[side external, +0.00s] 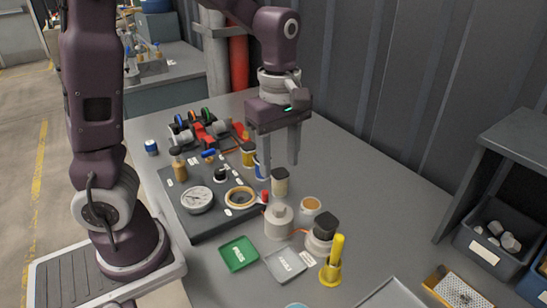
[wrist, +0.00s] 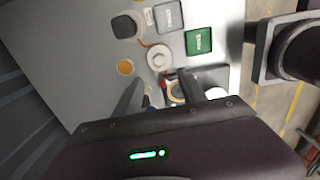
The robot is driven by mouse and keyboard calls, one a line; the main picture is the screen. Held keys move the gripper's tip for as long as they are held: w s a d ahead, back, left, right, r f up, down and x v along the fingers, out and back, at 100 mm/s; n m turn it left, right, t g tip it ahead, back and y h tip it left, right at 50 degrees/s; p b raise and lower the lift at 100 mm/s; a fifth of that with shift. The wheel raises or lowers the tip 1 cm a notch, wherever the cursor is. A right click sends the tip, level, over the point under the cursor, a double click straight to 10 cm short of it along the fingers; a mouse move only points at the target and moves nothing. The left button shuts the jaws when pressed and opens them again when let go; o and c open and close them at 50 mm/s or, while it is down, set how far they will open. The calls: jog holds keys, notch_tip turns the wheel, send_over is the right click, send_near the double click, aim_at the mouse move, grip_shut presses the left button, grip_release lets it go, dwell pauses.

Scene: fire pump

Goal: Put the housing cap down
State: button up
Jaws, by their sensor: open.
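My gripper (side external: 280,170) points down, open, above the grey table beside the dark parts tray (side external: 207,223). Its fingers also show in the wrist view (wrist: 160,82), apart, with nothing clearly held between them. Just below the fingertips in the side view is a cream cylinder with a dark top (side external: 279,184). A pale grey round housing with a narrower cap-like top (side external: 279,215) stands upright on the table below. It shows from above in the wrist view (wrist: 159,57). I cannot tell for sure which piece is the housing cap, or whether the cream cylinder touches the housing.
A green plate (side external: 239,254) and a grey plate (side external: 285,264) lie in front. An orange-topped cup (side external: 311,205), a dark-capped housing (side external: 322,234) and a yellow holder (side external: 331,271) stand to the right. A gauge (side external: 197,199) and ring (side external: 240,197) sit in the tray.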

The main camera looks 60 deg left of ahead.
jog(key=s+d+r+m+t, duration=0.1)
jog(key=s+r+m+t, duration=0.1)
jog(key=s+m, duration=0.5)
jog(key=s+d+r+m+t, duration=0.1)
jog(key=s+r+m+t, duration=0.2)
jog(key=s+m, duration=0.5)
jog(key=r+m, duration=0.1)
jog(key=m, duration=0.2)
jog(key=shift+r, duration=0.4)
